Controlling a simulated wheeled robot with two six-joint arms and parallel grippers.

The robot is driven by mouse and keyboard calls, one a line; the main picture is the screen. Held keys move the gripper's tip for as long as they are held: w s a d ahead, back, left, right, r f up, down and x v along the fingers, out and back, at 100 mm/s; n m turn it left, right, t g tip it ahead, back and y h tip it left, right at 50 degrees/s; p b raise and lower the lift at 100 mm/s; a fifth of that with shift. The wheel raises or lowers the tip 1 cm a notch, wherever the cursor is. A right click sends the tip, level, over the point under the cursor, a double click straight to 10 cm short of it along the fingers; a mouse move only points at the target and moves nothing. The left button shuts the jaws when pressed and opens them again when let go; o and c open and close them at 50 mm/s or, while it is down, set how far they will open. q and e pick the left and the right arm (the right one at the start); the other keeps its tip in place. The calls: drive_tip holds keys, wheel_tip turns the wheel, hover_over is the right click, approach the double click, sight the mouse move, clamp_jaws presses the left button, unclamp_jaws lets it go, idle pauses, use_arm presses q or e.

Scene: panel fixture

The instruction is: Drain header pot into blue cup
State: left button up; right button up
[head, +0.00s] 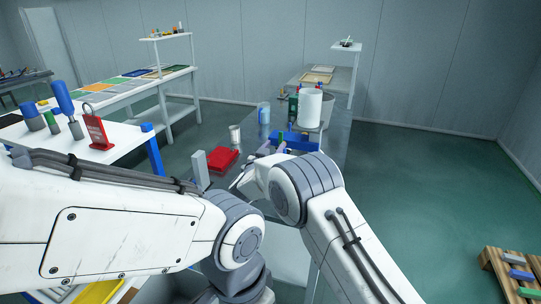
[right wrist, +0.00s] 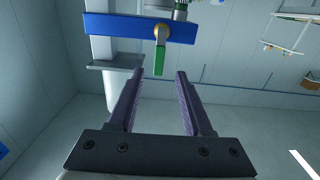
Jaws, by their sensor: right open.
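The white header pot (head: 310,108) stands at the far part of the grey bench, behind a blue bar. In the right wrist view, a pale body that looks like the pot (right wrist: 112,90) shows by a grey plate. The blue bar (right wrist: 122,28) carries a yellow hub (right wrist: 160,31) and a green lever (right wrist: 160,56). My right gripper (right wrist: 159,72) is open and empty, with the lever's free end between its fingertips in the picture; contact cannot be told. A light blue cylinder (head: 264,113), probably the blue cup, stands left of the pot. My left gripper is not visible.
A white table (head: 125,135) with blue-topped tools is at left.

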drive_tip(key=v, duration=0.3)
drive_tip(key=shift+s, duration=0.25)
drive_tip(key=s+d+f+n+g+y, duration=0.25)
drive_tip(key=s+d+g+y, duration=0.45)
drive_tip(key=d, duration=0.5)
drive_tip(key=s+d+f+g+h, duration=0.1)
drive_tip(key=s+d+f+g, duration=0.2)
drive_tip(key=s, duration=0.6)
drive_tip(key=s+d+f+g+h, duration=0.15)
drive_tip(key=s+d, duration=0.35)
drive_tip(key=s, duration=0.5)
drive_tip(key=s+d+f+g, duration=0.1)
drive_tip(key=s+d+g, duration=0.25)
drive_tip(key=s, duration=0.55)
drive_tip(key=s+a+r+n+g, duration=0.1)
drive_tip(key=s+a+r+n, duration=0.1)
drive_tip(key=s+a+n, duration=0.2)
drive_tip(key=s+a+r+n+g+y, duration=0.1)
drive_tip(key=s+a+r+n, duration=0.2)
drive_tip(key=s+a, duration=0.5)
drive_tip(key=shift+s+a+n, duration=0.3)
drive_tip(key=shift+s+n, duration=0.05)
drive_tip(key=shift+s, duration=0.9)
